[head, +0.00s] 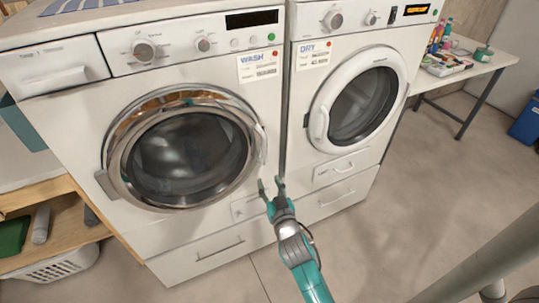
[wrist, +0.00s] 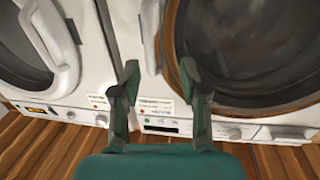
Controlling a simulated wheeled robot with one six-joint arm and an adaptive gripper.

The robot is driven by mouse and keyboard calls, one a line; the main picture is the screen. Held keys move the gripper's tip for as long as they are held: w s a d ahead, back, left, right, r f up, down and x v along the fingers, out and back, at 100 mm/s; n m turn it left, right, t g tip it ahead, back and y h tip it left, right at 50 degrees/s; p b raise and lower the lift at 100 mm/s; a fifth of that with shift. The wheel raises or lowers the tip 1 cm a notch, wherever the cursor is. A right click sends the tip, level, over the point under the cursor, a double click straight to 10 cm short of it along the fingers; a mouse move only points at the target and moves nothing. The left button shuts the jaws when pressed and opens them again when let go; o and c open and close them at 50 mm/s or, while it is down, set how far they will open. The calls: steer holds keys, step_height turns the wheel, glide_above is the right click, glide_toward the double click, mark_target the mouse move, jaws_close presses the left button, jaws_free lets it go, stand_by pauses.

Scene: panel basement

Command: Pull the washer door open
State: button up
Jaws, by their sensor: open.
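The washer (head: 85,125) is the white machine on the left, labelled WASH. Its round door (head: 180,155) has dark glass and a shiny metal ring, and looks shut. A pale upright handle (head: 261,143) sits on the door's right edge, and a hinge block shows at the left. My gripper (head: 271,184) is open and empty, below and slightly right of the handle. In the wrist view, where the machines appear upside down, the handle (wrist: 150,35) lies beyond and between my fingertips (wrist: 160,72), apart from them. The door ring (wrist: 172,45) is to its right.
The dryer (head: 300,120), labelled DRY, stands close on the right with its white-rimmed door (head: 319,125) shut. A wooden shelf with a white basket (head: 55,268) is at the left. A table (head: 470,70) with small items stands at the right. The floor in front is clear.

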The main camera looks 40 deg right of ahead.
mark_target(265, 153)
steer(key=shift+m+h, duration=0.3)
steer(key=x, duration=0.4)
steer(key=d+r+x, duration=0.1)
steer(key=x, duration=0.8)
steer(key=shift+s+d+r, duration=0.25)
steer(key=shift+d, duration=0.05)
jaws_close()
